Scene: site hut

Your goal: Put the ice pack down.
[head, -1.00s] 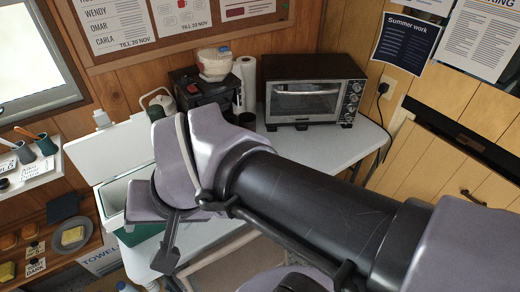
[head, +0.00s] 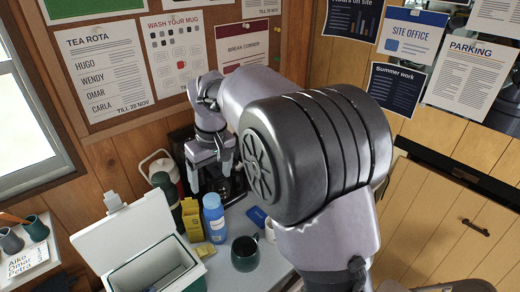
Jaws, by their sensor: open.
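A small flat blue thing (head: 257,215) lies on the table behind the dark mug; it may be the ice pack, but it is partly covered and I cannot tell for sure. My gripper (head: 211,178) points down above the back of the table, in front of the dark coffee machine (head: 238,186). Its two fingers are apart and I see nothing between them. My gripper is left of the flat blue thing and higher than it.
A cool box (head: 188,270) with its white lid (head: 125,232) open stands at the front left. A blue bottle (head: 214,222), a yellow box (head: 191,218), a dark green flask (head: 166,192) and a dark mug (head: 245,254) crowd the table. My arm hides its right part.

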